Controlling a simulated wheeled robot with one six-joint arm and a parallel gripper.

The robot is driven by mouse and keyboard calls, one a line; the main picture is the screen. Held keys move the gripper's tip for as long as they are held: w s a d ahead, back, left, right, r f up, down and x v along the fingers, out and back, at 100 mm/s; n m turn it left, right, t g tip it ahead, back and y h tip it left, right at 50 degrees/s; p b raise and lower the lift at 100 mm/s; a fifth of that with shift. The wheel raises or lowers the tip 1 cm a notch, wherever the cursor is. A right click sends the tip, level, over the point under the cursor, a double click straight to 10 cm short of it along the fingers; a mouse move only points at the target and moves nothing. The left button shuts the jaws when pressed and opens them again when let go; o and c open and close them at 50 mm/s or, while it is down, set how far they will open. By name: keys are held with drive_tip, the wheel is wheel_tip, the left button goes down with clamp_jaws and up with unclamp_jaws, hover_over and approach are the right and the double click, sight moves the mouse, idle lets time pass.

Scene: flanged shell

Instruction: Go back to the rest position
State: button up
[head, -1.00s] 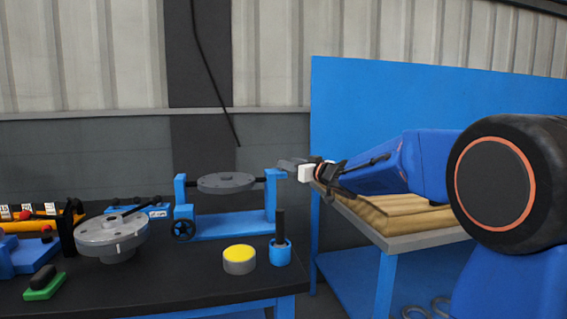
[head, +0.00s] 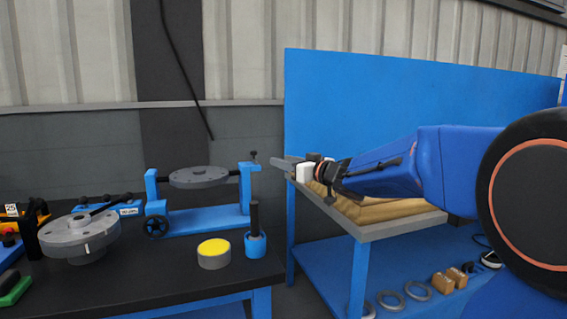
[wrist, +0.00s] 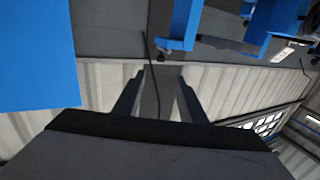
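My gripper (head: 280,163) is held out to the left at the end of my blue arm, in the air near the left end of the blue panel. In the wrist view my gripper's two dark fingers (wrist: 160,76) stand apart, and I see only background wall between them. A grey flanged disc (head: 198,177) sits in a blue stand (head: 205,221) on the black bench, left of my gripper and apart from it. A second grey flanged part (head: 80,236) rests at the bench's left.
The black bench (head: 180,287) also bears a yellow-topped cylinder (head: 214,254), a blue cup (head: 255,244) with a dark rod, and a green block (head: 14,289). A blue-legged table (head: 400,232) with tan material stands below my arm. Rings (head: 390,300) and brown blocks (head: 443,283) lie on its lower shelf.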

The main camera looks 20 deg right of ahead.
drive_tip(key=s+d+f+m+g+h, duration=0.25)
drive_tip(key=s+f+h, duration=0.25)
drive_tip(key=s, duration=0.4)
drive_tip(key=s+d+f+m+g+h, duration=0.1)
drive_tip(key=s+d+f+m+h, duration=0.3)
drive_tip(key=s, duration=0.4)
drive_tip(key=s+a+f+n+g+y, duration=0.1)
drive_tip(key=s+a+f+g, duration=0.2)
drive_tip(key=s+f, duration=0.6)
drive_tip(key=s+a+f+n+g+y, duration=0.1)
drive_tip(key=s+a+f+g, duration=0.3)
drive_tip(key=s+f, duration=0.5)
drive_tip(key=s+g, duration=0.1)
drive_tip(key=s, duration=0.7)
drive_tip(key=shift+f, duration=0.25)
drive_tip(key=shift+o, duration=0.4)
